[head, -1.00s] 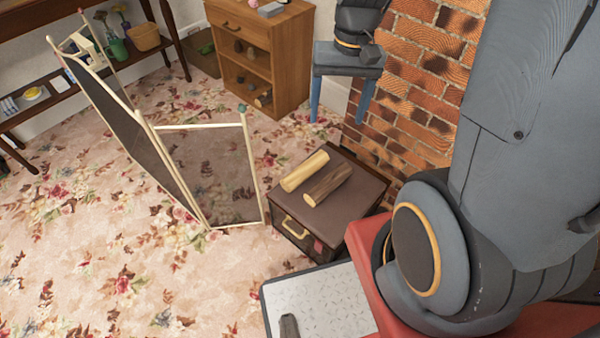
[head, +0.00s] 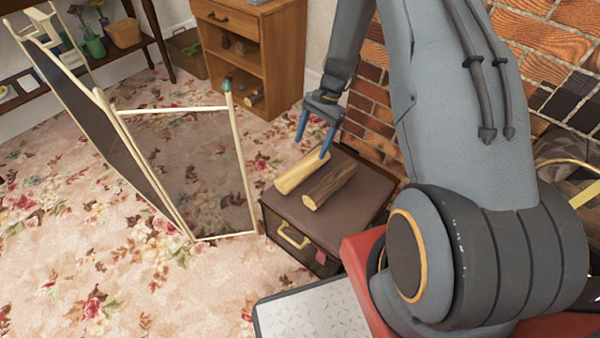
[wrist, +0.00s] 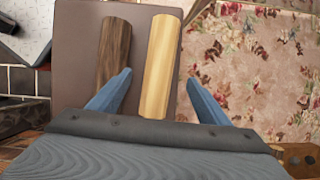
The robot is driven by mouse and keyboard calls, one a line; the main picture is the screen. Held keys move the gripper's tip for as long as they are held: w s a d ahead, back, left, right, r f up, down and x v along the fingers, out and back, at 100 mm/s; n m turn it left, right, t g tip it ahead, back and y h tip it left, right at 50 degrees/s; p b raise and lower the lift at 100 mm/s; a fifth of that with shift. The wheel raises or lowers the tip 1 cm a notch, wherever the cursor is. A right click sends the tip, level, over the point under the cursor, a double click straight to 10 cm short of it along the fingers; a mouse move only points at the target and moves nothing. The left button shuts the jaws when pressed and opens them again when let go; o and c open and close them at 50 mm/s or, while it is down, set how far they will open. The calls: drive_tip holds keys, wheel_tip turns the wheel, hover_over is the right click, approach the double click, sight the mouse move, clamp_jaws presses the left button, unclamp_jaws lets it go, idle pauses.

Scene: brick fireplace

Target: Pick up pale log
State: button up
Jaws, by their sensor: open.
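The pale log (head: 300,172) lies on top of a brown box (head: 358,212), beside a darker brown log (head: 329,186). The two logs lie roughly parallel with a small gap. My gripper (head: 313,150) is open and empty, with blue fingers just beyond the far end of the pale log. In the wrist view the pale log (wrist: 162,62) lies between the spread fingers of my gripper (wrist: 160,92), and the dark log (wrist: 115,50) is to its left, close to the left finger. Its near end is hidden behind the gripper body.
A folding screen (head: 190,165) stands left of the box on the floral carpet (head: 120,270). A wooden cabinet (head: 285,45) stands behind, with more logs on its shelf. A brick wall (head: 372,85) rises right of the box.

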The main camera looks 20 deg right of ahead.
sight(305, 162)
wheel_tip(305, 162, down, 2)
drive_tip(key=shift+w+a, duration=0.1)
drive_tip(key=shift+w, duration=0.05)
drive_tip(key=shift+b+x, duration=0.65)
drive_tip(key=shift+x, duration=2.8)
drive_tip(key=c, duration=1.4)
